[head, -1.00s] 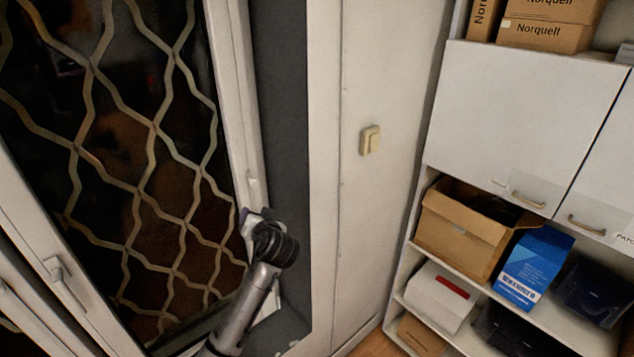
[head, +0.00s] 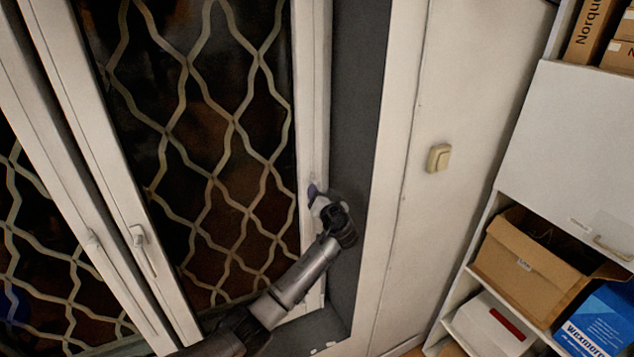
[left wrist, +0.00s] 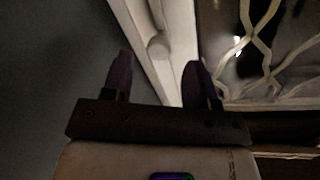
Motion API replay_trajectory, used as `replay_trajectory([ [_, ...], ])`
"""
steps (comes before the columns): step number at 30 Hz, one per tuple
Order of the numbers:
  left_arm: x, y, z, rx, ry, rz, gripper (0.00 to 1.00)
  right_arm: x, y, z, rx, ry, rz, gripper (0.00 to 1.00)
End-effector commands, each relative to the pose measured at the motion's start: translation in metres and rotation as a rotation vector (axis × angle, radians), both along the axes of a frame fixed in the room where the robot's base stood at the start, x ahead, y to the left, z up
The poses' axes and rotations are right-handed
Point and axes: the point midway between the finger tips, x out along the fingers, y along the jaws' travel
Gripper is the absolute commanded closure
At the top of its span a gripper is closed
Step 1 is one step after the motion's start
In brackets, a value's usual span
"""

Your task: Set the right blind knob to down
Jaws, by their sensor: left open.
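My left gripper (head: 316,192) is at the right edge of the window frame in the head view. Its fingers point at the white frame. In the left wrist view the gripper (left wrist: 158,72) is open and empty, with its two dark fingers apart. A pale rounded knob or handle (left wrist: 159,47) on the white frame shows just beyond the fingertips, between them. I cannot tell which way it is turned, or whether the fingers touch it. In the head view the gripper largely hides this spot. My right gripper is in neither view.
A beige switch (head: 438,158) is on the wall right of the dark window recess. A shelf with a cardboard box (head: 530,268) stands at right. The window has a lattice grille (head: 225,130).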

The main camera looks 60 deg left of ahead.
Motion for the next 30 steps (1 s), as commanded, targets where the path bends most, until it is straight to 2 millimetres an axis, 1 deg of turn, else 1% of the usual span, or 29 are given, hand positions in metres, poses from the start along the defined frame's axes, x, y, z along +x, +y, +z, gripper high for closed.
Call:
replay_trajectory([
  [1, 0.002, 0.009, 0.003, 0.001, 0.002, 0.002, 0.47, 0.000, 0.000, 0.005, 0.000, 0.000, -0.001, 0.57],
  [3, 0.005, 0.019, 0.002, 0.000, 0.002, 0.001, 0.47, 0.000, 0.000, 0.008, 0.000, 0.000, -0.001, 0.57],
  [9, 0.011, 0.037, 0.001, -0.001, 0.001, 0.000, 0.47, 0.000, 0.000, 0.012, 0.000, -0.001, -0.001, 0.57],
  [15, 0.012, 0.045, 0.000, -0.001, -0.001, -0.001, 0.47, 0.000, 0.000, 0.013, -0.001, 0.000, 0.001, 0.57],
  [24, 0.013, 0.046, 0.000, 0.000, 0.000, -0.001, 0.47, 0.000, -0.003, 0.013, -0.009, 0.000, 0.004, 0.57],
  [26, 0.013, 0.045, 0.000, 0.000, 0.000, -0.001, 0.51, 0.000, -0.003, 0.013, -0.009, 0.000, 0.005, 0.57],
  [30, 0.013, 0.045, 0.000, 0.000, 0.000, -0.001, 0.64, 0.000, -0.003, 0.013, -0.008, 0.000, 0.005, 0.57],
])
